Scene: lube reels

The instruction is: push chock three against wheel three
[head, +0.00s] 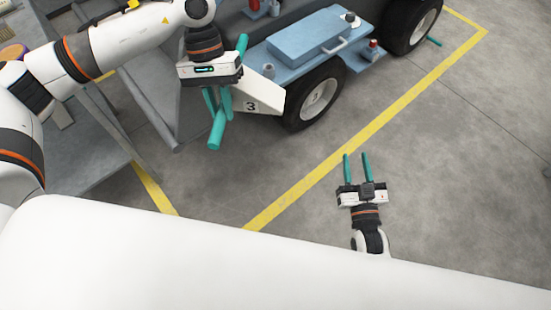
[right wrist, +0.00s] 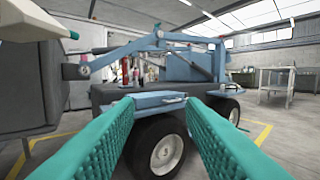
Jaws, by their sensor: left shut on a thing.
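Chock three (head: 262,92) is a white wedge marked "3" with a teal bar, in the upper middle of the head view. My left gripper (head: 218,103) is shut on it, at the teal bar on its left side. The wedge's right end is right beside the dark tyre of wheel three (head: 318,101); I cannot tell whether they touch. The near wheel also shows in the right wrist view (right wrist: 164,152). My right gripper (head: 357,169) is open and empty over bare floor, well to the lower right of the wheel.
The blue-decked cart (head: 300,45) stands on these wheels, with a further wheel (head: 411,22) and a teal bar (head: 434,42) beside it. A yellow floor line (head: 345,150) runs along the cart. A grey table (head: 85,150) stands at the left. The floor at right is clear.

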